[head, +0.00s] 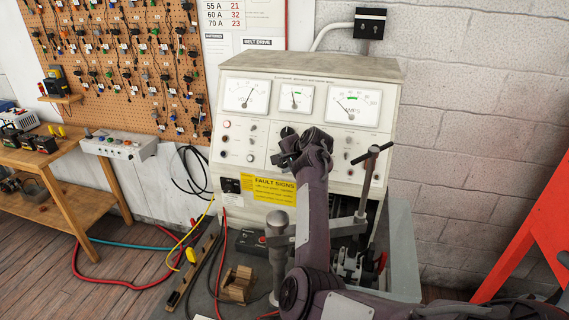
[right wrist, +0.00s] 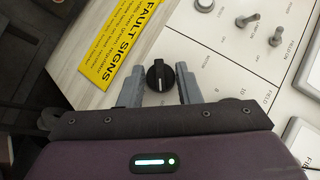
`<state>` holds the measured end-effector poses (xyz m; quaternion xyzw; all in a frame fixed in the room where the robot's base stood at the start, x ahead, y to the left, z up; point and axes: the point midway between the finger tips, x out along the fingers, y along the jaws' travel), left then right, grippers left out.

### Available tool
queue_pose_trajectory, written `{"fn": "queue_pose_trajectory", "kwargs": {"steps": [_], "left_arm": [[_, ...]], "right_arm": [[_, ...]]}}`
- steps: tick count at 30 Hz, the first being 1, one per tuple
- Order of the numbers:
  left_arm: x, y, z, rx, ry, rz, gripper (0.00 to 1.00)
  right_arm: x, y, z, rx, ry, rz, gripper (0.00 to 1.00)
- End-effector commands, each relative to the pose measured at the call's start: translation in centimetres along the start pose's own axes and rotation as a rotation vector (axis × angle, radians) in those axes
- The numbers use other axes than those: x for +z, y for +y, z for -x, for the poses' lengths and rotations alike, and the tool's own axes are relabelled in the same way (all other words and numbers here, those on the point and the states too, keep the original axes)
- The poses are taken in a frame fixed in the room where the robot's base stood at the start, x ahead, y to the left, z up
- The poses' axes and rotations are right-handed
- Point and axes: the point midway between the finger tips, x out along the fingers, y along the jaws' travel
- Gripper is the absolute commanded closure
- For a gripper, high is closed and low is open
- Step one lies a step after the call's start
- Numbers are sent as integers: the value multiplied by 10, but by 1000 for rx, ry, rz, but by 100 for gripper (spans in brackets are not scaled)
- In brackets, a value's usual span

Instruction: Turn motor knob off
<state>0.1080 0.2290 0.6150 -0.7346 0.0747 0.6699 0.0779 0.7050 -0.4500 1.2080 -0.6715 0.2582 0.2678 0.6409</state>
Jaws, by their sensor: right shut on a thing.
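The motor knob (right wrist: 159,75) is black and round with a white pointer line. In the right wrist view it sits on the pale panel between the two grey fingers of my right gripper (right wrist: 159,86), which is shut on it. In the head view my right gripper (head: 303,150) reaches up to the front panel of the cream test bench (head: 310,68), below the meters. It covers part of the panel there, and I cannot make out the knob clearly. My left gripper is not in view.
A yellow fault signs label (head: 268,188) is beside the gripper, and toggle switches (right wrist: 248,20) are near the knob. A T-handled lever (head: 372,165) stands right of my arm. A wooden table (head: 75,165) is at left and a red frame (head: 540,225) at right.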

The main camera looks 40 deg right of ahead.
Motion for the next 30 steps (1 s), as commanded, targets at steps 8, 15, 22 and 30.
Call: {"fn": "queue_pose_trajectory", "kwargs": {"steps": [8, 15, 22, 30], "left_arm": [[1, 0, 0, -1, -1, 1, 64], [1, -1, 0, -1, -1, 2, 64], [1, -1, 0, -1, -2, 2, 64], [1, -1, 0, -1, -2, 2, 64]], "right_arm": [[-2, -2, 0, 134, 4, 152, 92], [-2, -4, 0, 284, 4, 323, 92], [0, -6, -1, 424, 3, 481, 92], [1, -8, -2, 556, 2, 632, 92]]}}
